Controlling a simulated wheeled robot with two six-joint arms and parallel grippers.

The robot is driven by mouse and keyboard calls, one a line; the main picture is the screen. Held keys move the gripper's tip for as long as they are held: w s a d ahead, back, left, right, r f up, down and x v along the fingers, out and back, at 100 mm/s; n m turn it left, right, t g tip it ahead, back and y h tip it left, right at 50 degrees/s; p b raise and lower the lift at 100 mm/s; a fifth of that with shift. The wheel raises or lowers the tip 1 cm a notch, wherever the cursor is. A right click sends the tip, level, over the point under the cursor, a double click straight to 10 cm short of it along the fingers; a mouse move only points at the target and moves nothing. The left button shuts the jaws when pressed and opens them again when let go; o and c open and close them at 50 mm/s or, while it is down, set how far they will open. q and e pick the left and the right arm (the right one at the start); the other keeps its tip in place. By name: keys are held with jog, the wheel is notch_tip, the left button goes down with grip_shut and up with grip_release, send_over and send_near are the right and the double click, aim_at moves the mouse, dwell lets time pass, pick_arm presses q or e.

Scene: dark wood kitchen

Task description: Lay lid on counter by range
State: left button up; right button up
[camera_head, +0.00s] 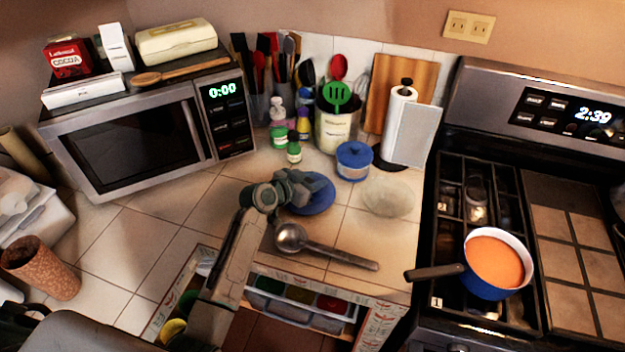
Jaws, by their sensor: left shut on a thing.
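A round blue lid (316,201) is at the front middle of the tiled counter (340,232), left of the range. My left gripper (305,187) is shut on it and covers its upper left part. The lid looks close to the counter surface, but I cannot tell whether it touches. A blue pot (500,289) with orange contents stands uncovered on the range (455,225), its dark handle pointing left. My right gripper is not in view.
A metal ladle (325,246) lies just in front of the lid. A pale round piece (388,197) lies to its right, and a small lidded blue pot (354,161) stands behind. An open drawer (300,305) is below the counter edge. Bare tile lies left of my gripper.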

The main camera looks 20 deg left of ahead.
pick_arm(q)
jog(key=shift+s+f+b, duration=0.1)
jog(key=shift+f+b, duration=0.25)
jog(key=shift+f, duration=0.1)
jog(key=o, duration=0.9)
jog(key=shift+s, duration=0.1)
jog(key=shift+o, duration=1.2)
jog(key=shift+f, duration=0.2)
jog(key=shift+r+p, duration=0.4)
jog(key=shift+p, duration=0.15)
jog(key=shift+s+a+r, duration=0.1)
jog(key=shift+r, duration=0.05)
jog(key=b+v, duration=0.2)
jog(key=v, duration=0.8)
jog(key=shift+a+r, duration=0.15)
jog(key=shift+r, duration=0.05)
jog(key=shift+s+a+r+b, duration=0.25)
jog(key=shift+s+r+b, duration=0.1)
jog(key=shift+s+r, duration=0.15)
